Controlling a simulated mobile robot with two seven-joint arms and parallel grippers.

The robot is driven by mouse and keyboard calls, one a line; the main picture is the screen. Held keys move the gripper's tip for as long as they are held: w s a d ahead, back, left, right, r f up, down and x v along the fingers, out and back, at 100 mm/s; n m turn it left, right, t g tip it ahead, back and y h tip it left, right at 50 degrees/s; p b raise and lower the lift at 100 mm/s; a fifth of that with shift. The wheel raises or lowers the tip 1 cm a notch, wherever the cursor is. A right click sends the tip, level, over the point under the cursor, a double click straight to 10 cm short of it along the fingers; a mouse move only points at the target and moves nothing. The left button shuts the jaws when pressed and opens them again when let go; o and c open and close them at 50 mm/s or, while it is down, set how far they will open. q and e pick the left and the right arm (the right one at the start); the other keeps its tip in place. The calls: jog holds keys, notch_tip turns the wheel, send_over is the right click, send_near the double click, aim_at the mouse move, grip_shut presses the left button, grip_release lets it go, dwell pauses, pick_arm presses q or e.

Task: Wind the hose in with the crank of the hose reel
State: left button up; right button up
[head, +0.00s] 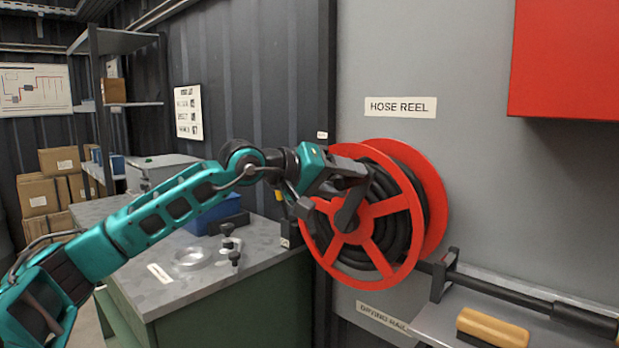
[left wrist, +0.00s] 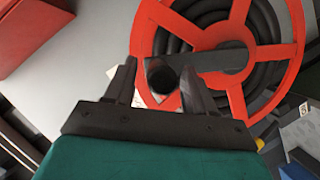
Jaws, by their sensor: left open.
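The red hose reel (head: 372,213) with black hose wound on it hangs on the grey wall below a HOSE REEL label. Its dark crank arm (head: 348,212) runs from the hub up toward my left gripper (head: 340,178). In the left wrist view the crank arm (left wrist: 212,60) lies across the reel's red spokes, and the round black end of the crank handle (left wrist: 160,75) faces the camera. My left gripper (left wrist: 157,72) is open, with one finger on each side of the handle. Contact cannot be told. My right gripper is not in view.
A bench (head: 180,285) with a grey top stands left of the reel, carrying small black fittings and a blue box. A red cabinet (head: 565,60) hangs at upper right.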

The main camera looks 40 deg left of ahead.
pick_arm(q)
jog(key=b+v, duration=0.3)
jog(key=v, duration=0.6)
jog(key=shift+s, duration=0.25)
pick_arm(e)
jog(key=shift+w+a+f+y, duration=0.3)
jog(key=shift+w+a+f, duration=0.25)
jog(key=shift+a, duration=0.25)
